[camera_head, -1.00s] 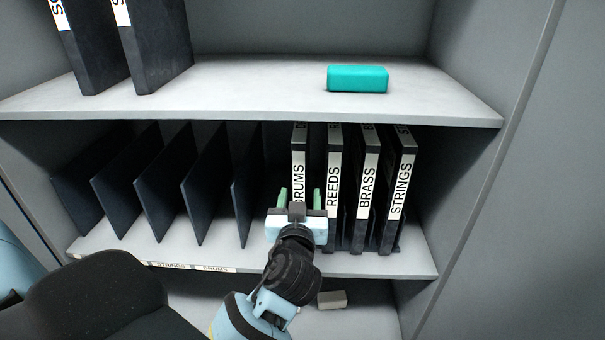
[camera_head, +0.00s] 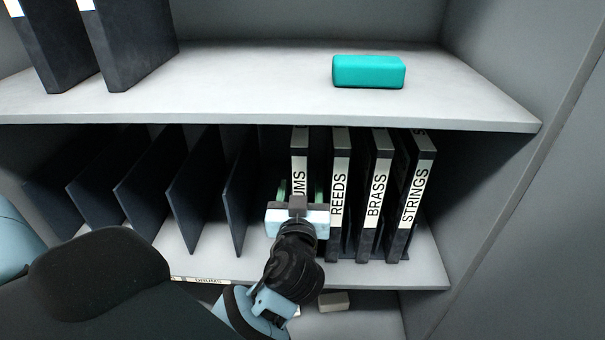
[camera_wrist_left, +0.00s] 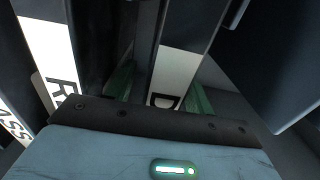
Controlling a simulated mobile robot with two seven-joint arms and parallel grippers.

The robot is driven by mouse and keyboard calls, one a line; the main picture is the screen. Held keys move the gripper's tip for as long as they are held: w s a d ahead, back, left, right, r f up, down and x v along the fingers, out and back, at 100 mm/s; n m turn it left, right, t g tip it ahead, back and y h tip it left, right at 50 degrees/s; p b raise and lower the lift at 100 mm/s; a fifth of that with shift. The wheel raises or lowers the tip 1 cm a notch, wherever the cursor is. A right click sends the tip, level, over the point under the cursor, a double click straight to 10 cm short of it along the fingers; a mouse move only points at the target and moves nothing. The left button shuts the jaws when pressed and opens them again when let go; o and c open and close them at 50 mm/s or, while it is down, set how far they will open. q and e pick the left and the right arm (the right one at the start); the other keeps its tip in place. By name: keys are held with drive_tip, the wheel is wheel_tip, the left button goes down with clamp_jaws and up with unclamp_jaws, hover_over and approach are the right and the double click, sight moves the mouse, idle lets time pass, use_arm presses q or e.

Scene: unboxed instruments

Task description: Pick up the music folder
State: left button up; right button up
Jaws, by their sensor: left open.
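A dark music folder with a white spine label ending in "UMS" (camera_head: 299,152) stands upright on the middle shelf, leftmost of the labelled row. My left gripper (camera_head: 300,187) is open in front of it, with a green finger on each side of the spine. In the left wrist view, the spine with a "D" (camera_wrist_left: 180,68) shows between the green fingers of the gripper (camera_wrist_left: 160,90). I cannot tell whether the fingers touch it. My gripper hides the folder's lower part in the head view. My right gripper is not in view.
Folders REEDS (camera_head: 338,195), BRASS (camera_head: 377,190) and STRINGS (camera_head: 415,190) stand close on the right. Several dark dividers (camera_head: 197,185) lean on the left. The upper shelf (camera_head: 250,85) overhangs, bearing a teal block (camera_head: 368,71). A small pale block (camera_head: 333,301) lies below.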

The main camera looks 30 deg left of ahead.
use_arm(q)
drive_tip(key=shift+s+d+r, duration=0.1)
drive_tip(key=shift+s, duration=0.1)
drive_tip(key=shift+c, duration=1.2)
clamp_jaws()
